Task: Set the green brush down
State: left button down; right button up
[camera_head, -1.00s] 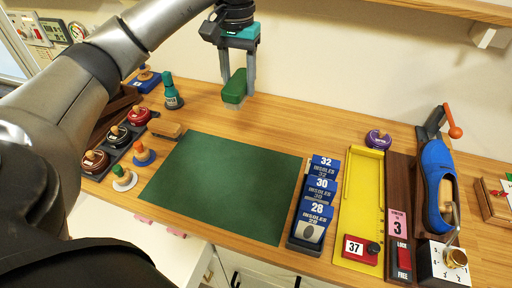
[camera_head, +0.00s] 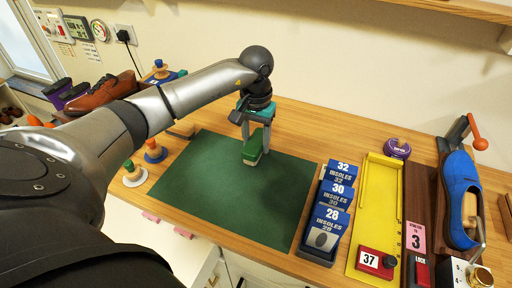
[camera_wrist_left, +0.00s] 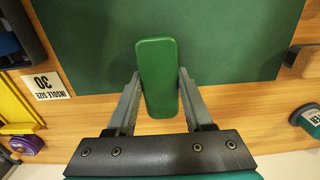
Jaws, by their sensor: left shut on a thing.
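The green brush (camera_head: 253,148) is held by my left gripper (camera_head: 257,140) over the far edge of the dark green mat (camera_head: 225,185). My left gripper is shut on it, with one finger on each side. In the left wrist view the brush (camera_wrist_left: 158,65) shows its flat green top between the fingers (camera_wrist_left: 158,85); its near end is over bare wood and its far end over the mat (camera_wrist_left: 235,40). The brush is low, but I cannot tell whether it touches the surface. Its underside is mostly hidden. My right gripper is out of view.
The blue insole box (camera_head: 325,215) stands right of the mat, beside the yellow tray (camera_head: 378,215). A wooden brush (camera_head: 181,128) and small stoppered bottles (camera_head: 134,173) are on the left. Brown shoes (camera_head: 103,94) lie behind my left arm. The mat's middle is clear.

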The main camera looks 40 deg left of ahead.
pick_arm(q)
notch_tip(320, 180, down, 2)
jog(key=shift+f, duration=0.1)
jog(key=shift+f+b, duration=0.2)
jog(key=shift+b, duration=0.1)
jog(key=shift+c, duration=1.4)
grip_release()
jog(key=shift+r, duration=0.15)
